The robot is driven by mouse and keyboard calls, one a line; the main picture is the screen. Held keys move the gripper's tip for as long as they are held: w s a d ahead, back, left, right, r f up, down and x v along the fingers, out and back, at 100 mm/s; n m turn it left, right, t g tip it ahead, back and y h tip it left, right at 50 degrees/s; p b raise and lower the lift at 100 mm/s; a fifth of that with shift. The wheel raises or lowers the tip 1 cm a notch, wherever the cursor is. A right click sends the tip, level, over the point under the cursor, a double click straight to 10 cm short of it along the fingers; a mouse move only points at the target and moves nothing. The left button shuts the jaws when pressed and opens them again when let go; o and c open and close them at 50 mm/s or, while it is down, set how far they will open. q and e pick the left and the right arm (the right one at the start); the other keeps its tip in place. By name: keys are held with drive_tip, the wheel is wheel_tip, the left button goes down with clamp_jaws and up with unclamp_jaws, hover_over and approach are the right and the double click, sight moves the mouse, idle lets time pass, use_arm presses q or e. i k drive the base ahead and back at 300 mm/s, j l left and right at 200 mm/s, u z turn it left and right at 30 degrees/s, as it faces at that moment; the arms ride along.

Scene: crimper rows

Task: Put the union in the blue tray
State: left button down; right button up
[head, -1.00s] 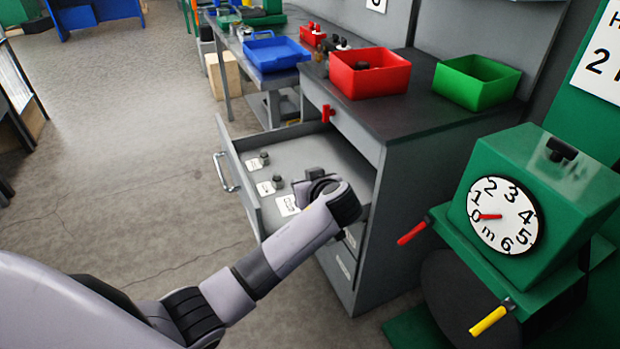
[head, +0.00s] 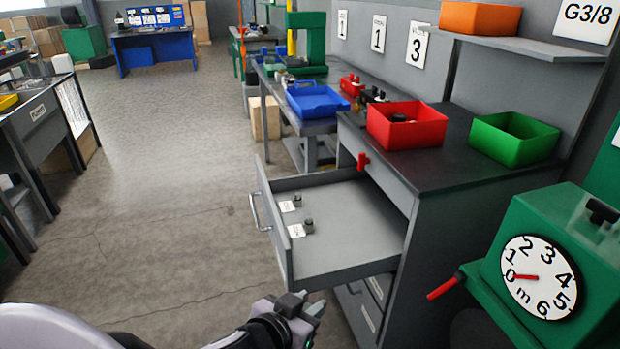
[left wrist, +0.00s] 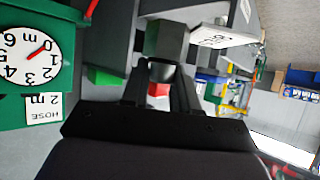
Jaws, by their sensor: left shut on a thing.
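My left gripper (head: 305,303) is at the bottom of the head view, in front of the open drawer and outside it. In the left wrist view its fingers (left wrist: 163,85) are shut on a dark grey, blocky fitting (left wrist: 167,40), which I take to be the union. The fingers hide its lower end. The blue tray (head: 318,110) stands on the bench farther back, well away from the gripper. Its inside looks empty. My right gripper is not in view.
The open drawer (head: 350,245) holds two small fittings (head: 307,226) beside white labels. A red bin (head: 407,135) and a green bin (head: 515,148) stand on the cabinet top. A green machine with a dial (head: 540,277) is at right.

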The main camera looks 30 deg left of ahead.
sight(312, 101)
drive_tip(key=u, duration=2.05)
drive_tip(key=i+j+u, duration=0.1)
drive_tip(key=u, duration=0.2)
drive_tip(key=i+u, duration=0.35)
drive_tip(key=i+j+z, duration=0.1)
drive_tip(key=i+z, duration=0.3)
drive_tip(key=i, duration=0.55)
drive_tip(key=i+z, duration=0.25)
drive_tip(key=i, duration=0.2)
drive_tip(key=i+z, duration=0.3)
drive_tip(key=i, duration=0.15)
drive_tip(key=i+z, duration=0.15)
drive_tip(key=i, duration=0.85)
drive_tip(key=i+j+z, duration=0.15)
drive_tip(key=i, duration=0.85)
drive_tip(key=i+j+z, duration=0.1)
drive_tip(key=i+z, duration=0.15)
drive_tip(key=i, duration=0.75)
